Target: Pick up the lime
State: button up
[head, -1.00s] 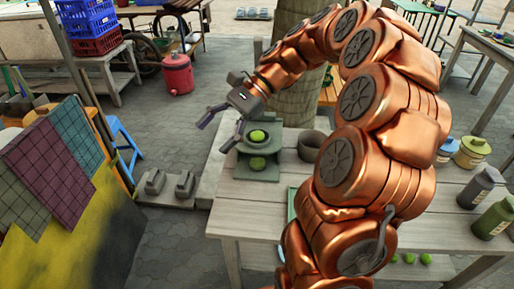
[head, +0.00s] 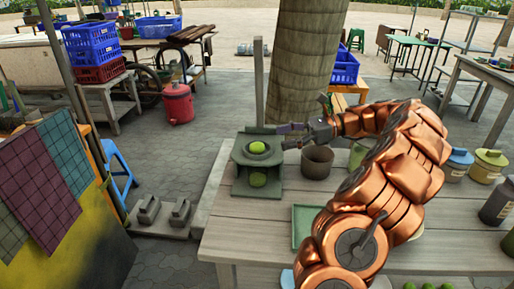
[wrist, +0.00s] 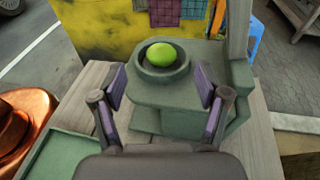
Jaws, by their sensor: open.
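A green lime (head: 257,147) sits in the dark round bowl on top of a grey-green stand (head: 241,187). The same lime (wrist: 160,54) shows in the wrist view, ahead of my fingers, in its bowl (wrist: 143,71).
A thin upright post (head: 260,80) rises behind the stand. A dark brown pot (head: 317,161) stands just right of the stand, below my gripper. A green tray (head: 303,222) lies nearer on the wooden table (head: 245,232). Lidded jars (head: 488,165) stand at the right.

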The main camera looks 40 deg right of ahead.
aim_at(264, 142)
jog(key=shift+b+x, duration=0.35)
jog(key=shift+x, duration=2.75)
jog(key=shift+f, duration=0.15)
jog(key=c, duration=1.3)
